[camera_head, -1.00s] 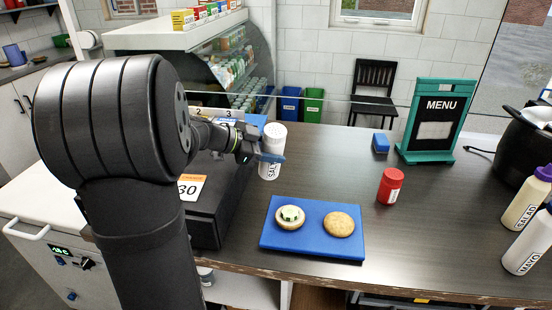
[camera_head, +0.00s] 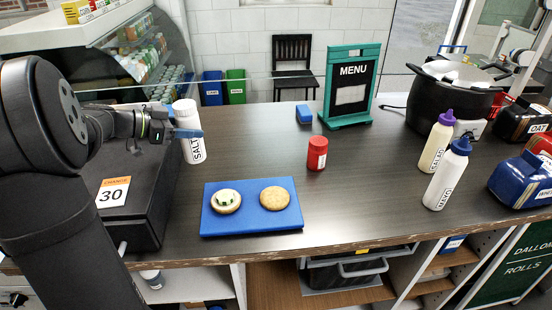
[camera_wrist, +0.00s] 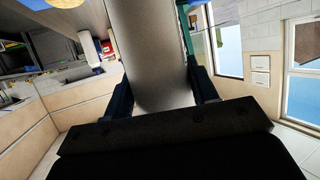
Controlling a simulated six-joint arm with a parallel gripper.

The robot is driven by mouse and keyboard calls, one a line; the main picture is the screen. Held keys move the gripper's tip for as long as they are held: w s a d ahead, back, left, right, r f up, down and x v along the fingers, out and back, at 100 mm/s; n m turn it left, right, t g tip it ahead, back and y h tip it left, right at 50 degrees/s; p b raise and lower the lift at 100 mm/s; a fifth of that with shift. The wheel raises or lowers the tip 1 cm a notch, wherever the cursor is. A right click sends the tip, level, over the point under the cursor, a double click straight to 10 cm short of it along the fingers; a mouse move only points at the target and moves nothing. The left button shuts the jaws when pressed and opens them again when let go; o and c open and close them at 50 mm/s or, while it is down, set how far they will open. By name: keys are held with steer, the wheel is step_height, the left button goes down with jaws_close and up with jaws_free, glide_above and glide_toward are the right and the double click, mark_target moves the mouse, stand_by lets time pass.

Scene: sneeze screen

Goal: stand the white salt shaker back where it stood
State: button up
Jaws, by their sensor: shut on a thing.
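The white salt shaker (camera_head: 196,148) stands close to upright in the head view, with the word SALT down its side. My gripper (camera_head: 184,133) is shut on it at about mid-height, beside the black box on the counter. In the wrist view the shaker (camera_wrist: 153,55) fills the middle between the two dark fingers of my gripper (camera_wrist: 163,92). I cannot tell whether its base touches the counter.
A blue board (camera_head: 251,222) with two bun halves lies in front. A red shaker (camera_head: 317,153), a blue block (camera_head: 304,114) and a menu stand (camera_head: 350,88) stand farther right. Squeeze bottles (camera_head: 446,174) and a black pot (camera_head: 446,98) are at the right.

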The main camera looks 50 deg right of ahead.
steer(key=s+d+m+g+y, duration=0.1)
steer(key=s+d+m+g, duration=0.1)
steer(key=s+d, duration=0.9)
steer(key=s+d+m+g+y, duration=0.1)
steer(key=s+d, duration=0.5)
steer(key=s, duration=1)
steer(key=s+d+m+g+y, duration=0.1)
steer(key=s+d+m+g, duration=0.15)
steer(key=s, duration=1.15)
steer(key=w+d+f, duration=0.3)
steer(key=w+f, duration=0.7)
steer(key=f, duration=0.1)
steer(key=shift+d+f+t, duration=0.35)
steer(key=shift+d, duration=0.05)
steer(key=shift+w+n, duration=0.1)
steer(key=shift+n, duration=0.15)
steer(key=shift+f, duration=0.2)
steer(key=o, duration=1)
